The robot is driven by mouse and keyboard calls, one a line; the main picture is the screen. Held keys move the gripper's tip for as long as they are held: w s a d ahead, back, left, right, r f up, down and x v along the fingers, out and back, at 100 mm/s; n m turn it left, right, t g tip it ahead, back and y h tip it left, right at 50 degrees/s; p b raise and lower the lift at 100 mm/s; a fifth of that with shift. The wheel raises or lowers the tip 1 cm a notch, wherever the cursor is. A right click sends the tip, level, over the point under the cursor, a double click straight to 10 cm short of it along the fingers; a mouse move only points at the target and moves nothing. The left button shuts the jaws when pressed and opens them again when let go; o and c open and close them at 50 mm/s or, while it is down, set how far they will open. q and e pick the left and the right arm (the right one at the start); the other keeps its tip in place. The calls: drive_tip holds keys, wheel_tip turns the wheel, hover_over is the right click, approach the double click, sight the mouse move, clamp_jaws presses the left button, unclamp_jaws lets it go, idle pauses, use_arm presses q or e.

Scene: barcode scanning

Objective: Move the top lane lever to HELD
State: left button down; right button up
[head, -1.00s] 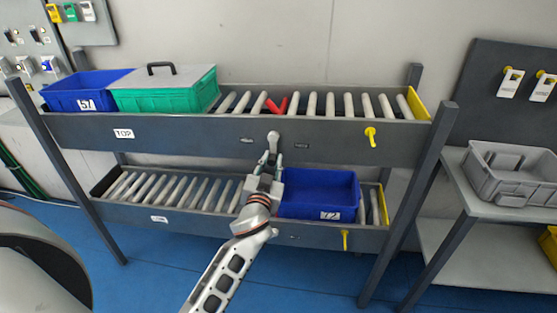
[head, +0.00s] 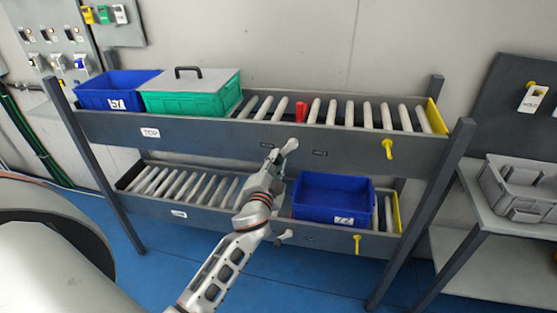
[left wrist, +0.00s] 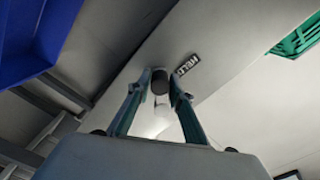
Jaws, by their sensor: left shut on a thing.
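The grey top lane lever (head: 290,146) is on the front rail of the upper lane, between two small label plates. It slants down and left from its round pivot. My left gripper (head: 275,165) is at its lower end. In the left wrist view the left gripper (left wrist: 160,86) has its fingers closed around the lever's dark end (left wrist: 160,80). The HELD label (left wrist: 188,65) is close beside the fingertips. A red stop piece (head: 301,112) stands upright among the upper rollers. My right gripper is not in view.
A blue bin (head: 112,98) and a lidded green crate (head: 190,103) sit at the upper lane's left. Another blue bin (head: 333,202) sits on the lower lane, right of my arm. A lower grey lever (head: 284,237) and a yellow handle (head: 388,148) project from the rails.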

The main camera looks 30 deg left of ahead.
use_arm(q)
drive_tip(key=shift+d+m, duration=0.15)
drive_tip(key=shift+m, duration=0.25)
drive_tip(key=c, duration=1.9)
unclamp_jaws()
drive_tip(key=v, duration=1.2)
drive_tip(key=s+d+f+n+g+h, duration=0.2)
drive_tip(key=s+d+f, duration=0.4)
drive_tip(key=s+f, duration=0.3)
drive_tip(key=s+d+f+n+g+h, duration=0.2)
drive_tip(key=s+d+f+g+h, duration=0.2)
drive_tip(key=s+f, duration=0.5)
wheel_tip(320, 180, down, 5)
drive_tip(key=shift+s+d+f+g+h, duration=0.3)
drive_tip(key=shift+d+h, duration=0.6)
drive_tip(key=shift+d, duration=0.35)
